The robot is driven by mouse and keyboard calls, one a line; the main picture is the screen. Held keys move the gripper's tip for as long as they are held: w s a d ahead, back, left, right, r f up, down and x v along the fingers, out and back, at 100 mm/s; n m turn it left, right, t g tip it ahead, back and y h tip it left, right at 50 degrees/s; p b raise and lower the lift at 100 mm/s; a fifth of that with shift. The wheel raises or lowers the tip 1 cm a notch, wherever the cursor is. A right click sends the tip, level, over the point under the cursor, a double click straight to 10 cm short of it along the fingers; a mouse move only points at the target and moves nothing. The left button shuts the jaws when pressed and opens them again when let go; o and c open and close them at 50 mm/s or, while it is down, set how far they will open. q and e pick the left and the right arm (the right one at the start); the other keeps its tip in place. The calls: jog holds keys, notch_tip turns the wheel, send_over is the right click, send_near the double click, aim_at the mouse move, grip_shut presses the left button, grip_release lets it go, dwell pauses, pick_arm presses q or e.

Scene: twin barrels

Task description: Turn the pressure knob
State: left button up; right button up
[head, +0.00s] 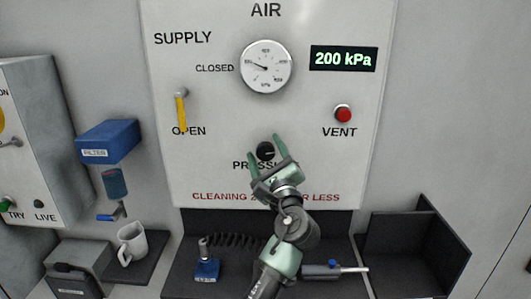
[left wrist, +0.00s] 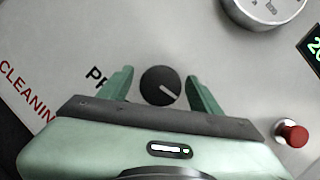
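The black pressure knob (head: 265,150) sits low on the white AIR panel, above the partly hidden PRESSURE label. In the left wrist view the knob (left wrist: 160,85) shows a white pointer line toward its lower right. My left gripper (head: 264,146) is open, with its green fingers on either side of the knob. In the left wrist view a gap shows between the knob and each finger (left wrist: 161,87). I cannot tell whether the fingertips reach the panel. The digital display (head: 344,59) reads 200 kPa. My right gripper is not in view.
A round gauge (head: 266,67), a yellow supply lever (head: 181,111) pointing down at OPEN and a red vent button (head: 343,114) are on the panel. A blue filter (head: 108,142) and a white mug (head: 131,243) are at left. An open dark bin (head: 415,247) is at right.

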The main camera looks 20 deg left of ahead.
pick_arm(q)
jog(key=v, duration=0.8)
jog(key=shift+a, duration=0.1)
